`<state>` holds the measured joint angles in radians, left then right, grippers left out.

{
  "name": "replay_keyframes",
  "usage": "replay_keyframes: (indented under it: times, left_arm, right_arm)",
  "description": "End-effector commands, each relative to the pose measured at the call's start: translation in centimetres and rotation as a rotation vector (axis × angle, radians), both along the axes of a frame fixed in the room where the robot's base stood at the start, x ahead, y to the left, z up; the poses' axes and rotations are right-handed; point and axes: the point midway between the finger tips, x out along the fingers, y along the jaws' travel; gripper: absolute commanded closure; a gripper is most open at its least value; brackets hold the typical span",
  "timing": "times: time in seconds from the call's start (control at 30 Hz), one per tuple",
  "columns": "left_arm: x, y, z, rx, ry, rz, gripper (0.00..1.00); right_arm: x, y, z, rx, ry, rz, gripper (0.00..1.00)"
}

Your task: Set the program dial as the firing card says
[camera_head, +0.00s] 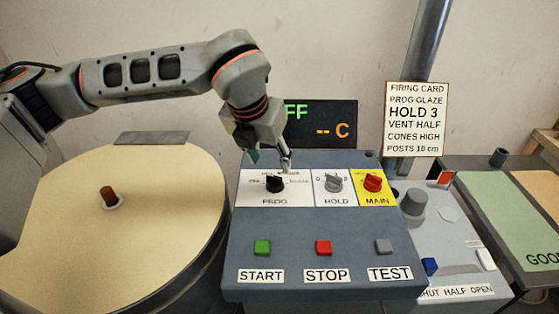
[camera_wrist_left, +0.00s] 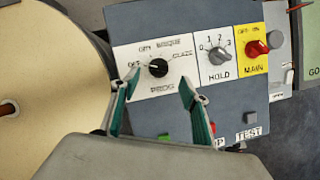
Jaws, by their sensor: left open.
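The black program dial (camera_head: 275,184) sits on a white PROG plate on the grey panel (camera_head: 300,228). In the left wrist view the dial (camera_wrist_left: 158,68) has marks around it, including GLAZE at its right. Its white pointer seems to face the left mark, which looks like OFF. The firing card (camera_head: 416,119) reads PROG GLAZE, HOLD 3, VENT HALF. My left gripper (camera_head: 286,162) is above and just behind the dial, open and empty. In the left wrist view its fingertips (camera_wrist_left: 160,84) are spread either side of the dial, apart from it. My right gripper is not in view.
Right of the dial are the HOLD knob (camera_head: 334,183) and red MAIN knob (camera_head: 373,183). START (camera_head: 262,247), STOP (camera_head: 323,247) and TEST (camera_head: 383,246) buttons lie in front. A dark display (camera_head: 335,124) is behind. A round kiln lid (camera_head: 150,235) fills the left.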

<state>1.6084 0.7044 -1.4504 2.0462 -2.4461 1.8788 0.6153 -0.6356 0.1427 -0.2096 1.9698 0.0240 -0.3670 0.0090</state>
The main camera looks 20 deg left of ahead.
Motion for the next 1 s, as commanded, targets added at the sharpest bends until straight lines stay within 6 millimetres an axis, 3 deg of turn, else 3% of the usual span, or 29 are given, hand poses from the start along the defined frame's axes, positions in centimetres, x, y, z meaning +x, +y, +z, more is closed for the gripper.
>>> replay_keyframes:
  times: [0.3,0.5,0.93,0.97,1.0]
  left_arm:
    - [1.4,0.0,-3.4,0.004,0.001,0.007,0.55]
    - [2.4,-0.1,-5.9,0.003,0.001,0.006,0.55]
    - [2.9,-0.2,-7.1,0.003,-0.002,0.005,0.55]
    - [2.9,-0.2,-7.1,0.003,-0.002,0.005,0.57]
    - [2.9,-0.2,-7.1,0.003,-0.002,0.005,0.68]
  right_arm:
    - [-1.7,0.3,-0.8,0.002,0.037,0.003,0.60]
    - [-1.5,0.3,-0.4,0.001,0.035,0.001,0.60]
    - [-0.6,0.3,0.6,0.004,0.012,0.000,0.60]
    - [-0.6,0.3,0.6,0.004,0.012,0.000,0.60]
    - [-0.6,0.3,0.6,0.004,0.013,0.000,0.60]
